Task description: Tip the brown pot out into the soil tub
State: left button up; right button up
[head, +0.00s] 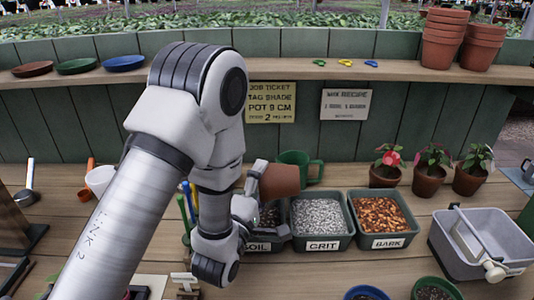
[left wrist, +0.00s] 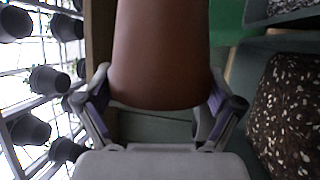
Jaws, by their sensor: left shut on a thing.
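The brown pot (head: 281,181) is held on its side above the back of the soil tub (head: 262,245), with its axis roughly level in the head view. My left gripper (head: 254,189) is shut on it. In the left wrist view the pot (left wrist: 160,50) sits between the two fingers (left wrist: 160,105). My arm hides much of the soil tub; its label and right part show. Dark speckled soil (left wrist: 288,120) shows at the right of the left wrist view. The pot's mouth and contents cannot be made out. My right gripper is not in view.
The grit tub (head: 321,243) and bark tub (head: 388,241) stand right of the soil tub. A green mug (head: 297,160) is close behind the pot. Potted plants (head: 428,180) and a grey bin (head: 460,250) stand further right. Small bowls (head: 367,293) lie in front.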

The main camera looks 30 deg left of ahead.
pick_arm(q)
jog(key=shift+s+a+f+p, duration=0.15)
jog(key=shift+a+p, duration=0.15)
jog(key=shift+p, duration=0.15)
jog(key=m+g+y+p, duration=0.1)
jog(key=m+g+p, duration=0.1)
jog(key=m+p, duration=0.3)
jog(key=r+m+g+y+p, duration=0.1)
jog(key=m+g+p, duration=0.1)
jog(key=m+p, duration=0.3)
jog(key=s+a+r+m+g+y+p, duration=0.1)
jog(key=m+g+p, duration=0.2)
jog(key=p, duration=0.6)
jog(key=shift+r+m+p, duration=0.25)
jog(key=shift+m+p, duration=0.05)
jog(key=shift+m, duration=0.7)
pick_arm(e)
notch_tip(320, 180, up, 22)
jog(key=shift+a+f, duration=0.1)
